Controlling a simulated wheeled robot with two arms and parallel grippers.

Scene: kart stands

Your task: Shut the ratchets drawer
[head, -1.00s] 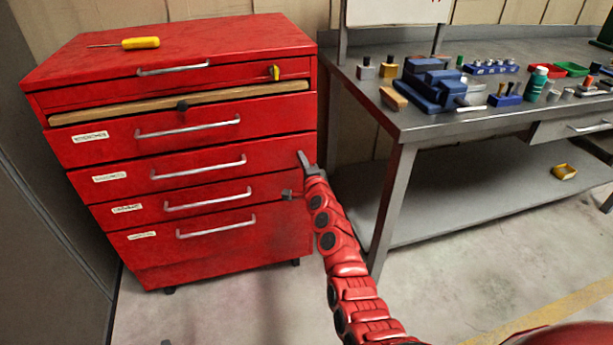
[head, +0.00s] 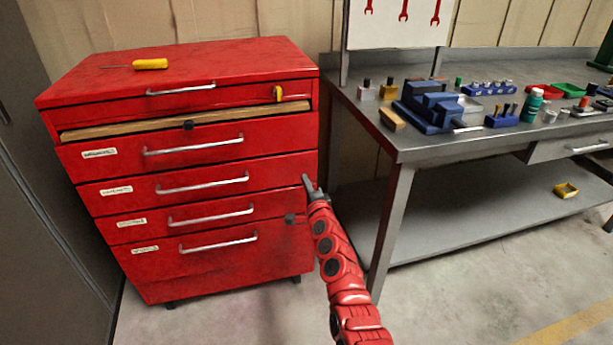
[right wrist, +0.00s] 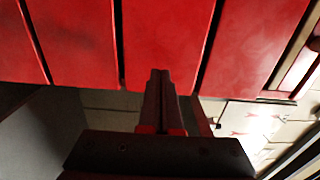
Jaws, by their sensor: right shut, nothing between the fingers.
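The red tool cabinet (head: 290,160) stands at the left in the head view, with several handled drawers. The upper labelled drawer (head: 215,142) stands partly out, with a tan strip visible along its top. The drawers below look flush. The white labels are too blurred to read, so I cannot tell which drawer is the ratchets drawer. My right gripper (head: 307,185) is by the cabinet's right front edge, below the level of the protruding drawer. In the right wrist view, its fingers (right wrist: 160,75) are shut and empty, pointing at the red drawer fronts. Contact is unclear. My left gripper is out of view.
A yellow-handled screwdriver (head: 150,64) lies on the cabinet top. A grey workbench (head: 400,150) with a blue vise (head: 435,108) and small items stands close at the right. The floor in front is clear.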

